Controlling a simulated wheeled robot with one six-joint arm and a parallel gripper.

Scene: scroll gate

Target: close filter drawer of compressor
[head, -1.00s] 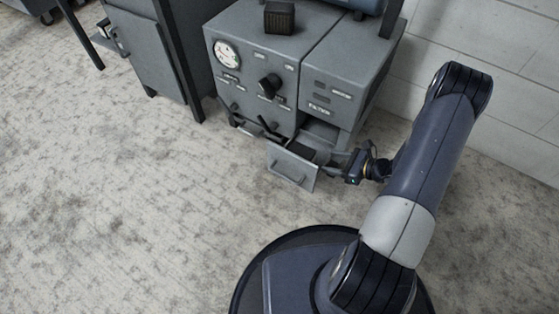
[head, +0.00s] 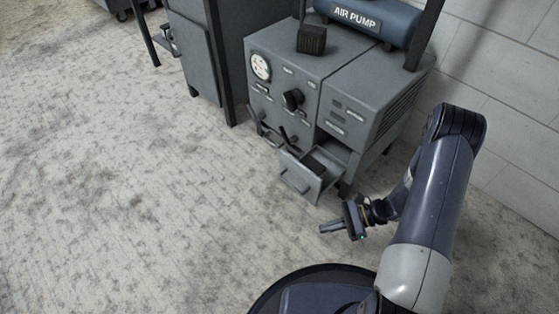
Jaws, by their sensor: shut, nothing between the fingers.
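The grey compressor (head: 278,62) stands against the wall, with a blue tank marked "AIR PUMP" on top. Its filter drawer (head: 296,178) sticks out from the lower front, open, with a handle on its front panel and dark contents inside. My gripper (head: 322,228) is shut and empty. It is in front of the drawer and a little to its right in the picture, apart from the drawer's front panel, with its fingers pointing left.
A grey cabinet (head: 196,58) with dark legs stands left of the compressor. Small levers (head: 283,135) stick out of the compressor's front just left of the drawer. A white block wall (head: 500,110) is behind on the right. The floor in front and to the left is clear.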

